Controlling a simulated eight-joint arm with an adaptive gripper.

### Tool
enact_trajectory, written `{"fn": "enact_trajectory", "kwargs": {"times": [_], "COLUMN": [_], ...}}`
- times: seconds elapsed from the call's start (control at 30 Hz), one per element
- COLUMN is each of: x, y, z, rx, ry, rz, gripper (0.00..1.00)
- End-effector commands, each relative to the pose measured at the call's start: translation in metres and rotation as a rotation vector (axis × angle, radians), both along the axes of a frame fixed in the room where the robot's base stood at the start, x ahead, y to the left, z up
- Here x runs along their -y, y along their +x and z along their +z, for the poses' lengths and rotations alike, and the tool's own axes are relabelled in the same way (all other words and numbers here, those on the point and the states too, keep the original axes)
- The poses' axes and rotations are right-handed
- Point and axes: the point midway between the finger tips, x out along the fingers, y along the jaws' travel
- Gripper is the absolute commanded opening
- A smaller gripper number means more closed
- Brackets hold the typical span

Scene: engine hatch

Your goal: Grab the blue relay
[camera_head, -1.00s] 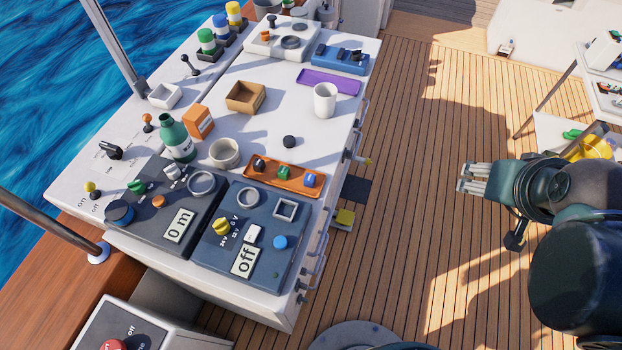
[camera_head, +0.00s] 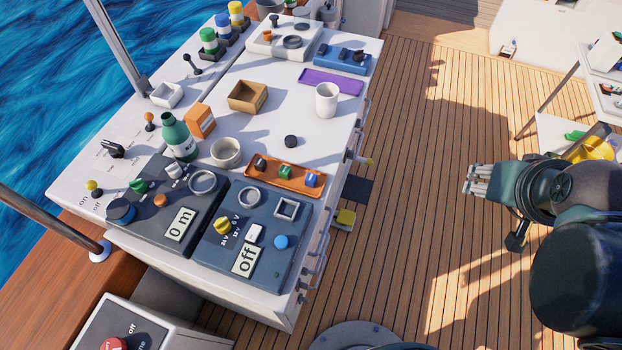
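A small block with a blue top (camera_head: 312,180), which looks like the blue relay, sits at the right end of an orange tray (camera_head: 288,184) on the white console. A green-topped one (camera_head: 285,172) and a dark one (camera_head: 260,163) sit left of it in the same tray. My gripper (camera_head: 472,180) is over the wooden deck at the right, well apart from the tray, with its fingers pointing left toward the console. Nothing shows between the fingers. Their spacing is hard to judge from this angle.
Dark panels with dials and displays (camera_head: 243,262) lie in front of the tray. A white cup (camera_head: 327,100), a purple tray (camera_head: 331,81) and a blue tray (camera_head: 342,60) stand farther back. Handles line the console's right side. The deck (camera_head: 410,170) between console and gripper is mostly open.

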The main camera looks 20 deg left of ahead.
Motion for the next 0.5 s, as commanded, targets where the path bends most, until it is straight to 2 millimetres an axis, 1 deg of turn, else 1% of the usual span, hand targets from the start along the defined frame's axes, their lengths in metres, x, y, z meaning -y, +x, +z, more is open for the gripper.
{"fn": "enact_trajectory", "kwargs": {"times": [0.17, 0.27, 0.37, 0.5], "x": [-0.006, -0.013, -0.024, -0.043], "y": [0.003, 0.007, 0.013, 0.021], "z": [0.002, 0.003, 0.005, 0.007], "rx": [-0.010, -0.023, -0.042, -0.076], "ry": [-0.008, -0.017, -0.032, -0.060], "rz": [0.025, 0.055, 0.102, 0.186], "gripper": [0.34, 0.34, 0.34, 0.34]}}
